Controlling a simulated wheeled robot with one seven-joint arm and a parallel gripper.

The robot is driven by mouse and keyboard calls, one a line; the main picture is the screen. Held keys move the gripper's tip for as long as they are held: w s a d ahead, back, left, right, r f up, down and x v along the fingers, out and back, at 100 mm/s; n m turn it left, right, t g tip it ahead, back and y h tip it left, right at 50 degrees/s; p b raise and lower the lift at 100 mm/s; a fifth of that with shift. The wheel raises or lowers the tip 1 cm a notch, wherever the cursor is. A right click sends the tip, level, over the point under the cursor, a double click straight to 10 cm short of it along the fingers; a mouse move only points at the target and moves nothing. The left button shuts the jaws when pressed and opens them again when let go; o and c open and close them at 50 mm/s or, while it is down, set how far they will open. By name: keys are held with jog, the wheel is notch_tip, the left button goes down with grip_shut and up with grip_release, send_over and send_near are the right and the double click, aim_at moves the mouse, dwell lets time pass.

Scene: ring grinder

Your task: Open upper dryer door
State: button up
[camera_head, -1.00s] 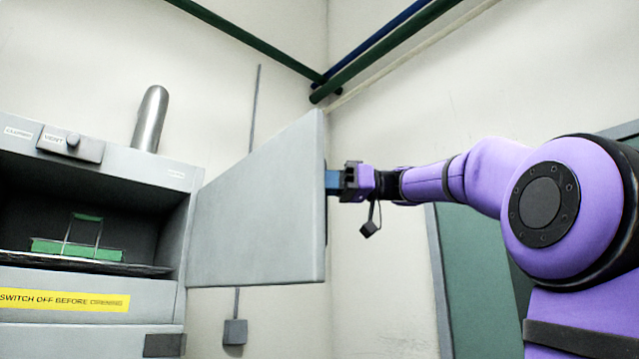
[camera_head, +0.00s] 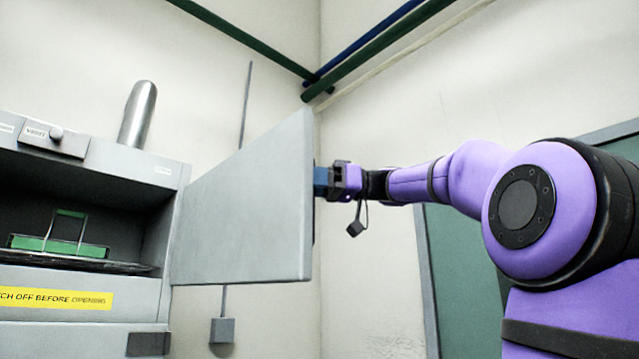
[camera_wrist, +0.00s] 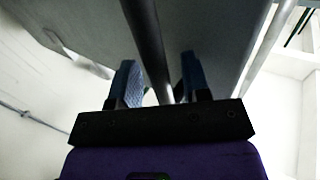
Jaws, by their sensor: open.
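The upper dryer door (camera_head: 245,210) is a flat grey panel, swung wide open from the right side of the dryer (camera_head: 90,165). My gripper (camera_head: 318,182) is at the door's outer free edge, on the side away from the dryer opening. In the wrist view, my open gripper (camera_wrist: 158,82) has its two blue fingers on either side of a dark bar-like handle (camera_wrist: 148,45) that runs along the door (camera_wrist: 205,35). Whether either finger touches the bar I cannot tell.
The open chamber holds a green rack (camera_head: 60,245) on a dark tray (camera_head: 75,263). A metal vent pipe (camera_head: 138,112) rises from the dryer top. Green pipes (camera_head: 380,45) run overhead. A wall box (camera_head: 222,330) sits below the door.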

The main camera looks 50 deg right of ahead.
jog(key=v, duration=1)
jog(key=shift+s+d, duration=0.2)
jog(key=shift+d, duration=0.1)
